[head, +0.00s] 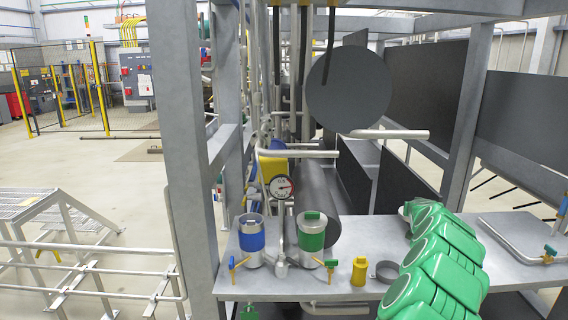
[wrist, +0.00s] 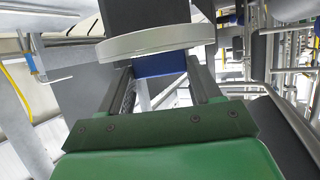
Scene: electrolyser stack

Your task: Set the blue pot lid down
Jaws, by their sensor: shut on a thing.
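In the wrist view my gripper (wrist: 160,72) is shut on the blue pot lid. Its blue part (wrist: 158,66) sits between the two dark fingers, and its pale grey disc (wrist: 150,42) shows nearly edge-on past the fingertips. My gripper and the lid cannot be made out in the head view. In the head view the blue pot (head: 251,241) stands upright on the grey bench (head: 215,285); I cannot tell clearly how its top is. The green pot (head: 311,238) stands to its right, with a green piece on top.
A small yellow container (head: 359,271) and a dark ring (head: 386,271) lie right of the pots. A pressure gauge (head: 281,187) and pipes rise behind them. A grey post (head: 184,150) bounds the left side.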

